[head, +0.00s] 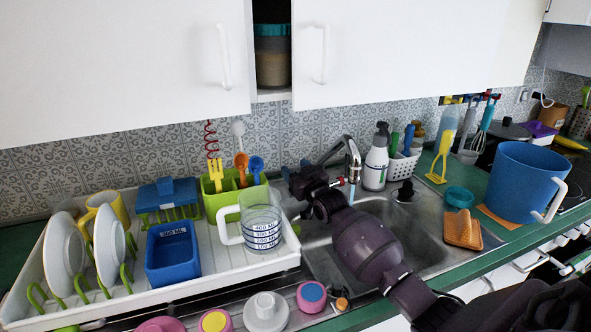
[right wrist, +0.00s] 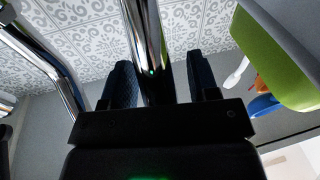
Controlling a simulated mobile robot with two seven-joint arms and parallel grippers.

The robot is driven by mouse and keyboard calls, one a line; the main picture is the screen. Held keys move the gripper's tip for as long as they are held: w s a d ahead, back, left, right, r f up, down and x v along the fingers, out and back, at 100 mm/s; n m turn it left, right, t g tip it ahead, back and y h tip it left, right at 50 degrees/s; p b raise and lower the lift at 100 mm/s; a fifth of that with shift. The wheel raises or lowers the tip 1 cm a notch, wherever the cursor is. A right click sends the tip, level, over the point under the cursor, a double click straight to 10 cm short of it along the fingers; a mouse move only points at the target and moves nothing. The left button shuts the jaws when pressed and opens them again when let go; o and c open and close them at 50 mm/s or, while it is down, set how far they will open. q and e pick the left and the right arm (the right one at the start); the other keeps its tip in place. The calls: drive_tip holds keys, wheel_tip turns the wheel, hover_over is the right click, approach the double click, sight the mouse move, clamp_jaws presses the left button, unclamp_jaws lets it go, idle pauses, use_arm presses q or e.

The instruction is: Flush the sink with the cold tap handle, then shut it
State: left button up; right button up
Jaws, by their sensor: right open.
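The chrome tap (head: 352,157) rises at the back of the sink (head: 319,262), and a small red mark (head: 340,181) shows near its base. My right gripper (head: 290,175) is open beside the tap, on its left. In the right wrist view, a chrome bar (right wrist: 148,40) stands between the two open fingers (right wrist: 163,80); I cannot tell whether they touch it. The curved chrome spout (right wrist: 45,62) is at the left there. The cold handle is not clearly told apart, being hidden behind my gripper in the head view. My left gripper is not in view.
A white drying rack (head: 120,290) with plates and a measuring jug (head: 262,228) stands left of the sink. A green utensil caddy (head: 222,200) is close to my gripper. A soap bottle (head: 377,160) stands right of the tap. Cabinets (head: 400,50) hang above.

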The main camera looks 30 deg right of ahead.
drive_tip(key=shift+s+r+p, duration=0.15)
drive_tip(key=shift+s+p, duration=0.15)
drive_tip(key=shift+s, duration=0.15)
drive_tip(key=s+f+p, duration=0.1)
drive_tip(key=s+p, duration=0.4)
drive_tip(key=s, duration=0.4)
drive_tip(key=shift+s+a+f, duration=0.25)
drive_tip(key=shift+a+f, duration=0.05)
